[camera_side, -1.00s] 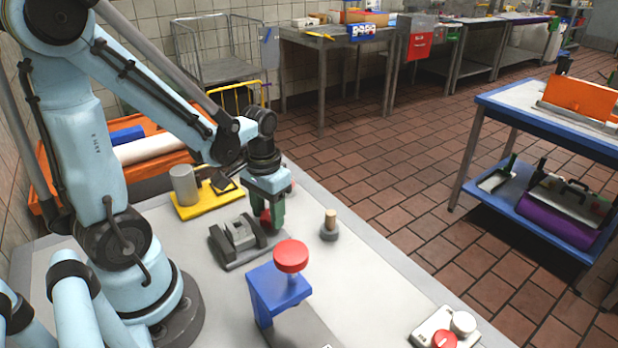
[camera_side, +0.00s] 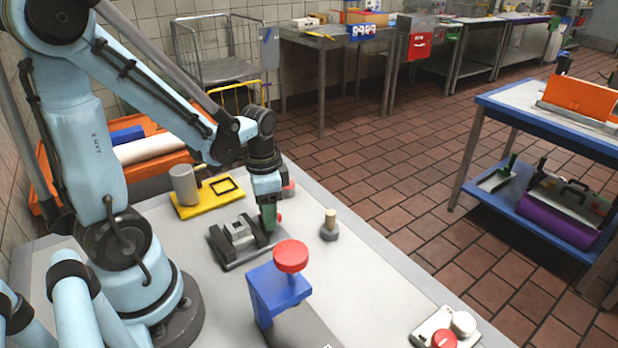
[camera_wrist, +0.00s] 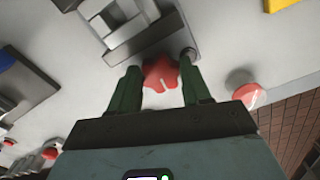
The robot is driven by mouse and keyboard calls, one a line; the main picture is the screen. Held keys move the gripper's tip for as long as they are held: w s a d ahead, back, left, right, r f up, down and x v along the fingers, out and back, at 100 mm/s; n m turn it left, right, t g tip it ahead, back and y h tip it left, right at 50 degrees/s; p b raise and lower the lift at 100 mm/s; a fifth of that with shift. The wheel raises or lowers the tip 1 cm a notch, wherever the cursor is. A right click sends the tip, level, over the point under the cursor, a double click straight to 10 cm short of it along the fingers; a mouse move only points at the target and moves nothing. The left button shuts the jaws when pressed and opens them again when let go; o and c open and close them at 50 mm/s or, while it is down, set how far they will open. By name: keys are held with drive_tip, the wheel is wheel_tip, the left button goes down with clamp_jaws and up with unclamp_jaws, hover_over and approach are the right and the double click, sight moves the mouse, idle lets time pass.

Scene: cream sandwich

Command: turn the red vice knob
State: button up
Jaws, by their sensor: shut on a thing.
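The grey vice (camera_side: 238,240) sits on the light table top, left of the picture's middle in the side view, and its jaws show at the top of the wrist view (camera_wrist: 120,25). Its red knob (camera_wrist: 162,74) is a lobed shape with a white mark, on the vice's end. My gripper (camera_side: 269,222) reaches down to that end of the vice. In the wrist view my gripper's green fingers (camera_wrist: 160,80) stand on both sides of the red knob and are shut on it. In the side view the fingers hide most of the knob.
A blue stand with a red cap (camera_side: 291,256) is close in front of the vice. A grey post with a tan top (camera_side: 330,225) stands to the right. A yellow plate (camera_side: 208,197) with a grey cylinder (camera_side: 184,185) lies behind. A red-and-white knob box (camera_side: 446,330) is at front right.

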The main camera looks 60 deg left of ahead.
idle(0.4)
drive_tip(key=o, duration=0.8)
drive_tip(key=shift+r, duration=0.15)
drive_tip(key=shift+r, duration=5.95)
